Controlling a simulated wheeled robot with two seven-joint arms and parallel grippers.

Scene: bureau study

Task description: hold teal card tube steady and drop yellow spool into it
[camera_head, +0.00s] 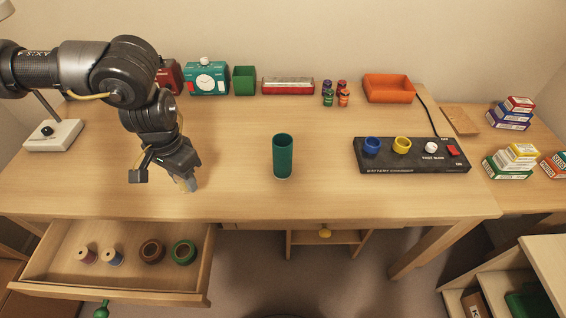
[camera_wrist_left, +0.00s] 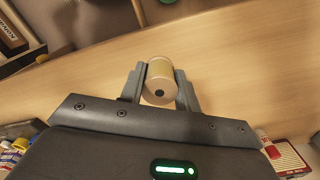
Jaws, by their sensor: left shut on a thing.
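The teal card tube (camera_head: 283,158) stands upright near the middle of the desk, open end up, with nothing holding it. My left gripper (camera_head: 186,180) is above the desk to the left of the tube, pointing down and apart from it. It is shut on the yellow spool (camera_wrist_left: 159,82), which sits between the two fingers in the left wrist view with its round end and dark centre hole showing. In the head view the spool is mostly hidden by the fingers. My right gripper is not in view.
An open drawer (camera_head: 125,291) at front left holds several spools and rolls. A black charger panel (camera_head: 412,155) is right of the tube. Desk between gripper and tube is clear.

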